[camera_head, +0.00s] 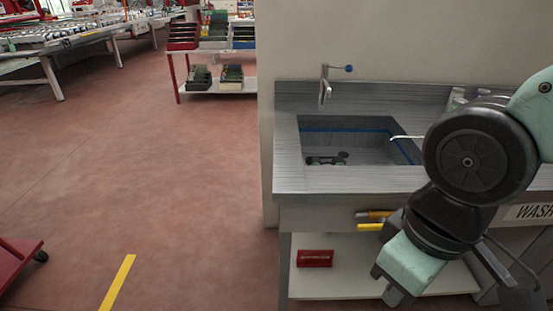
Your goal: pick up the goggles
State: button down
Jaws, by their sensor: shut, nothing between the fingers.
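A small dark object (326,160) with rounded parts lies in the sink basin (360,150), toward its front left. It may be the goggles, but it is too small to tell for sure. My gripper (386,286) hangs low at the right, in front of the sink bench and below its worktop. It is shut and empty, well apart from the dark object. My arm hides part of the bench's right side.
The grey sink bench (380,180) has a tap (325,88) at the back. Yellow handles (370,226) stick out under its front edge. A red box (315,258) sits on its lower shelf (345,280). The floor at left is open; a red cart (18,262) stands at lower left.

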aim_at(337, 161)
jog(key=i, duration=1.2)
jog(key=j+u, duration=0.05)
